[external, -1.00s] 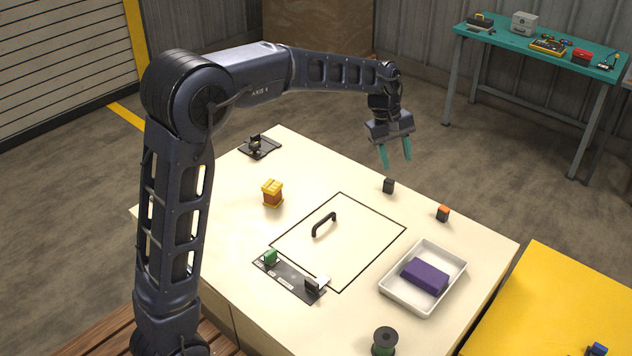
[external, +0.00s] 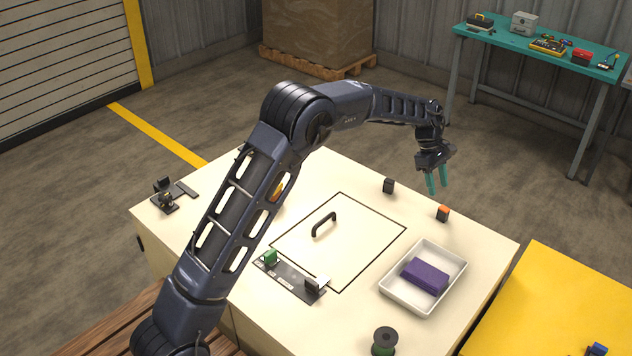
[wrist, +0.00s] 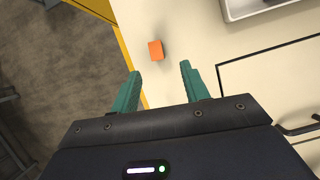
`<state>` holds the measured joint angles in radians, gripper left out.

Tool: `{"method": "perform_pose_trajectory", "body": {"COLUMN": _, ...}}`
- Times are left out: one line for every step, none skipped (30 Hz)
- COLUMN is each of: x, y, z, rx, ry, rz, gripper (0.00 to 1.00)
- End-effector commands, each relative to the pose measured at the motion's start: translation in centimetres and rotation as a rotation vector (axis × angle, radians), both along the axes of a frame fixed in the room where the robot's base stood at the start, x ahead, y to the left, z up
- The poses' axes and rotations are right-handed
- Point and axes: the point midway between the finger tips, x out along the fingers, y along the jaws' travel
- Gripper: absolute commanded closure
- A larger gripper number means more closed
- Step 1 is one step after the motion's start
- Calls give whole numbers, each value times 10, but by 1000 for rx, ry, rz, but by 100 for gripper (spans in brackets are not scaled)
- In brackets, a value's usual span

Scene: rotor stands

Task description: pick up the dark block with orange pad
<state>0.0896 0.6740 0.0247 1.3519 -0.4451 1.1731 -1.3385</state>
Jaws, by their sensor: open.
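The dark block with an orange pad (external: 442,214) sits on the cream table near its right edge, pad facing up. In the wrist view its orange pad (wrist: 156,50) shows ahead of the fingertips, between their lines. My gripper (external: 437,192) has teal fingers pointing down, open and empty. It hangs above the table, just behind and slightly left of the block, not touching it. In the wrist view the two fingers (wrist: 160,80) are spread apart. A plain dark block (external: 389,186) stands to the left of the gripper.
A white tray (external: 393,298) holding a purple block (external: 425,276) lies in front. A black handle (external: 323,224) stands inside an outlined square. A green spool (external: 384,341) is at the front edge. A yellow surface (external: 545,310) adjoins at right. The table around the orange-padded block is clear.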

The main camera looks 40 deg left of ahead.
Motion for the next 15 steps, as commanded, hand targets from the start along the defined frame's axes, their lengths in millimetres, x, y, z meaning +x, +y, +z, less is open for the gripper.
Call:
{"method": "perform_pose_trajectory", "body": {"x": -1, "y": -3, "z": -6, "rx": 0, "ry": 2, "rz": -1, "gripper": 55}}
{"method": "perform_pose_trajectory", "body": {"x": -1, "y": -4, "z": -9, "rx": 0, "ry": 2, "rz": -1, "gripper": 55}}
{"method": "perform_pose_trajectory", "body": {"x": -1, "y": -6, "z": -15, "rx": 0, "ry": 2, "rz": -1, "gripper": 55}}
{"method": "perform_pose_trajectory", "body": {"x": -2, "y": -8, "z": -19, "rx": 0, "ry": 3, "rz": -1, "gripper": 55}}
{"method": "perform_pose_trajectory", "body": {"x": -2, "y": -10, "z": -24, "rx": 0, "ry": 4, "rz": -2, "gripper": 55}}
{"method": "perform_pose_trajectory", "body": {"x": -2, "y": -12, "z": -29, "rx": 0, "ry": 3, "rz": -2, "gripper": 55}}
{"method": "perform_pose_trajectory", "body": {"x": -2, "y": -14, "z": -33, "rx": 0, "ry": 2, "rz": -2, "gripper": 55}}
{"method": "perform_pose_trajectory", "body": {"x": -2, "y": -15, "z": -36, "rx": 0, "ry": 1, "rz": -2, "gripper": 55}}
{"method": "perform_pose_trajectory", "body": {"x": -2, "y": -17, "z": -39, "rx": 0, "ry": 1, "rz": -2, "gripper": 55}}
{"method": "perform_pose_trajectory", "body": {"x": -2, "y": -18, "z": -41, "rx": 0, "ry": 1, "rz": -2, "gripper": 55}}
{"method": "perform_pose_trajectory", "body": {"x": -2, "y": -18, "z": -43, "rx": 0, "ry": 1, "rz": -1, "gripper": 55}}
{"method": "perform_pose_trajectory", "body": {"x": -2, "y": -19, "z": -45, "rx": 1, "ry": 0, "rz": -1, "gripper": 55}}
{"method": "perform_pose_trajectory", "body": {"x": -2, "y": -19, "z": -46, "rx": 1, "ry": 0, "rz": -1, "gripper": 55}}
{"method": "perform_pose_trajectory", "body": {"x": -2, "y": -20, "z": -47, "rx": 1, "ry": 0, "rz": -1, "gripper": 55}}
{"method": "perform_pose_trajectory", "body": {"x": -1, "y": -21, "z": -49, "rx": 1, "ry": 0, "rz": -1, "gripper": 55}}
